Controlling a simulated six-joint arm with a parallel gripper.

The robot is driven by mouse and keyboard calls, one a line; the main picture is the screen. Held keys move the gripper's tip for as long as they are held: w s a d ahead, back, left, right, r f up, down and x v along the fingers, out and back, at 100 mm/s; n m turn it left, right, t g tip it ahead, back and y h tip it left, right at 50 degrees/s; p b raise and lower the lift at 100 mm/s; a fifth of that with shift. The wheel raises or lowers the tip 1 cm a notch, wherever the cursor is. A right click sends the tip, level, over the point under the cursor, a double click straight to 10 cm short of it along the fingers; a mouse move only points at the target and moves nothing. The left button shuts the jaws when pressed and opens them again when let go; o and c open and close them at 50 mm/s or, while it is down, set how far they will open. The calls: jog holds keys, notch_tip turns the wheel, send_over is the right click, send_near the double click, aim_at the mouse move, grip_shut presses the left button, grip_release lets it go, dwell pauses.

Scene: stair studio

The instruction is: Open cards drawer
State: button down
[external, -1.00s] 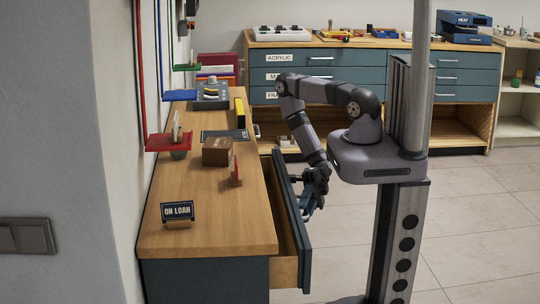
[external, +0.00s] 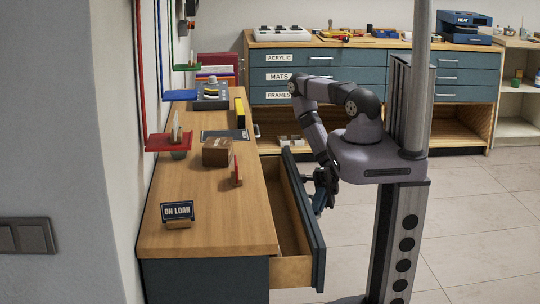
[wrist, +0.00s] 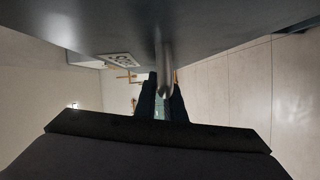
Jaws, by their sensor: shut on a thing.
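A drawer with a dark blue-grey front (external: 304,215) stands pulled out from the wooden-topped cabinet (external: 215,200) in the external view. Its bare wooden inside shows between the front and the cabinet. My gripper (external: 320,208) is at the outer face of the drawer front, on its right side. In the wrist view my gripper (wrist: 161,98) has its two dark fingers shut on the drawer handle (wrist: 164,68), a metal bar below the grey front. A white label (wrist: 118,61) on the front is seen at a slant and I cannot read it whole.
The cabinet top carries an "ON LOAN" sign (external: 177,213), a brown box (external: 217,152), a small red stand (external: 237,172) and a grey device (external: 211,95). Another drawer cabinet (external: 370,75) stands along the back wall. The tiled floor (external: 465,215) at right is clear.

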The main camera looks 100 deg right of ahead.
jog(key=shift+s, duration=2.35)
jog(key=c, duration=1.8)
grip_release()
jog(key=shift+c, duration=0.2)
jog(key=p+v, duration=0.1)
jog(key=v, duration=0.6)
jog(key=shift+d, duration=0.15)
jog(key=shift+s, duration=0.1)
